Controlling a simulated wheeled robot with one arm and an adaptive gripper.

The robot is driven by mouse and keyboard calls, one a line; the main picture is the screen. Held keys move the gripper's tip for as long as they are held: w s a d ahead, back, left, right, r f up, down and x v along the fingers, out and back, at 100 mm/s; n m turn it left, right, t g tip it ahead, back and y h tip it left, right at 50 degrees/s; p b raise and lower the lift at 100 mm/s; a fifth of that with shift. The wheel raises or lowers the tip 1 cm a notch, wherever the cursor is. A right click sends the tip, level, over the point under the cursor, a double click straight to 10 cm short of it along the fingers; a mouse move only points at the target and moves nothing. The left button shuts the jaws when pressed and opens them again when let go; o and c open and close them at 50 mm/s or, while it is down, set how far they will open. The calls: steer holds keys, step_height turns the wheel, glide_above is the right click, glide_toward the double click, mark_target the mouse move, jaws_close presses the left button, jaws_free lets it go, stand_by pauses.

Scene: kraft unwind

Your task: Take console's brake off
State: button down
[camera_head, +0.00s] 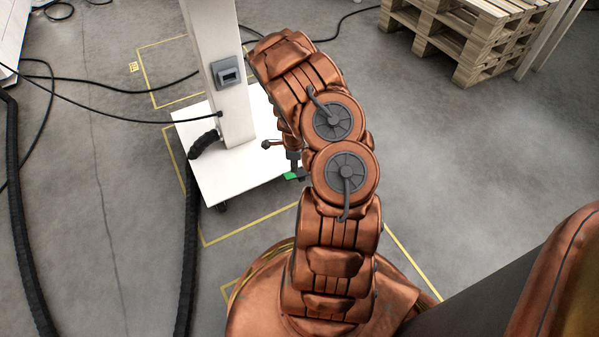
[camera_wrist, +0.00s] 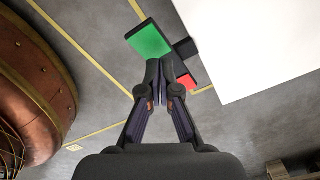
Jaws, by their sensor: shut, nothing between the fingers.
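The console is a white column (camera_head: 225,85) on a flat white wheeled base (camera_head: 220,180), which also shows in the wrist view (camera_wrist: 250,45). A green pedal (camera_wrist: 150,42) and a smaller-looking red pedal (camera_wrist: 187,82) stick out beside the base edge, with a dark block (camera_wrist: 185,48) near them. In the head view only the green pedal (camera_head: 291,176) shows; the red one is hidden. My gripper (camera_wrist: 160,68) is shut and empty, its fingertips overlapping the lower edge of the green pedal in the wrist view. I cannot tell whether they touch.
Yellow floor lines (camera_head: 250,225) frame the console's place. Black cables and a thick hose (camera_head: 190,250) lie on the floor at left. Wooden pallets (camera_head: 470,40) stand at the back right. The floor right of my arm is clear.

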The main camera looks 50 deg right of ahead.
mark_target(294, 174)
steer(key=shift+f+b, duration=0.55)
steer(key=shift+f, duration=0.75)
stand_by(1.0)
steer(key=shift+r, duration=0.1)
steer(key=shift+r+p, duration=1.3)
steer(key=shift+r, duration=2.15)
steer(key=shift+r, duration=0.1)
steer(key=s+a+r+n+p, duration=0.1)
steer(key=a+r+n+p, duration=0.45)
steer(key=r, duration=0.95)
steer(key=s+a+r+n+p, duration=0.1)
steer(key=a+r+n+p, duration=0.2)
steer(key=a+r+p, duration=0.8)
steer(key=s+a+r+n+p, duration=0.15)
steer(key=r+n+p, duration=0.25)
steer(key=r, duration=1.4)
steer(key=s+a+r+n+p, duration=0.4)
steer(key=s+r+n+p, duration=0.1)
steer(key=r, duration=0.5)
steer(key=s+a+r+n+g+p, duration=0.1)
steer(key=s+a+r+n+p, duration=0.4)
steer(key=r, duration=0.5)
steer(key=s+a+r+n+p, duration=0.5)
steer(key=s+r+p, duration=0.3)
steer(key=s+r, duration=0.1)
steer(key=shift+s+a+r+g, duration=0.2)
steer(key=shift+s+r+g, duration=0.2)
steer(key=shift+s, duration=0.25)
